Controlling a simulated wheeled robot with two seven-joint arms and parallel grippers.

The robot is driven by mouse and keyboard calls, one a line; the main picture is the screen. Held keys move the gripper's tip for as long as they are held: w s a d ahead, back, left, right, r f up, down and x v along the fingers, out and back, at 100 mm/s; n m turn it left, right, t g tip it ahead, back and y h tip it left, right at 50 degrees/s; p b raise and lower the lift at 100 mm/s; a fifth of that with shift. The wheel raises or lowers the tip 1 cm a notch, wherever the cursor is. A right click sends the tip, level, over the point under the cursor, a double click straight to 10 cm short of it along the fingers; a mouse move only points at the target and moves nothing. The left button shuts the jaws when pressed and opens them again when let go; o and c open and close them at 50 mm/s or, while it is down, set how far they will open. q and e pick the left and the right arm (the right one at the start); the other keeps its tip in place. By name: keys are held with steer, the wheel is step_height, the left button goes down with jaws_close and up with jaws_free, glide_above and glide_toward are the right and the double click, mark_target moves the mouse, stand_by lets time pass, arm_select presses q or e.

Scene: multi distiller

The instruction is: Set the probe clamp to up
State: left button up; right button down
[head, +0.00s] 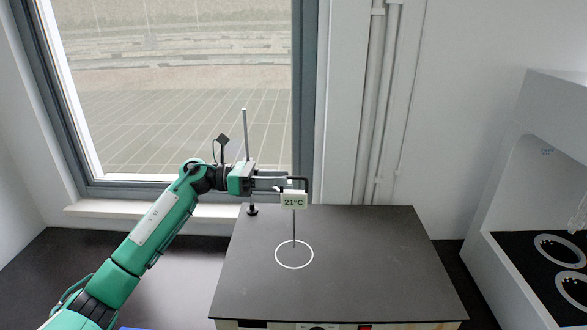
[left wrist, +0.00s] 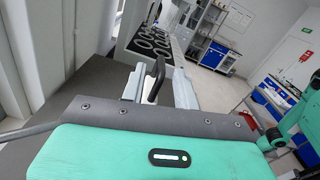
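The probe clamp (head: 306,181) is a black bent bar at the thin upright metal rod (head: 245,130). A white display (head: 294,201) reading 21°C hangs by it, and a thin probe (head: 294,226) runs straight down, its tip at the white ring on the black hotplate (head: 380,255). My left gripper (head: 279,182) is at the clamp, level with it and just above the display. In the left wrist view the black bar (left wrist: 155,82) lies between the two fingers, which stand apart with a gap visible on its right. My right gripper is not in view.
A window with a sill (head: 150,208) is behind the rod. A white cabinet (head: 550,150) with ringed black plates stands at the right. The plate's right half is clear. The left wrist view shows shelves (left wrist: 215,55) farther off.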

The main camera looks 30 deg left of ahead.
mark_target(294, 178)
arm_select(q)
steer(key=p+x, duration=0.1)
steer(key=x, duration=0.2)
steer(key=shift+d+r, duration=0.15)
steer(key=shift+d, duration=0.2)
steer(key=shift+w+d, duration=0.25)
steer(key=shift+c, duration=0.4)
jaws_close()
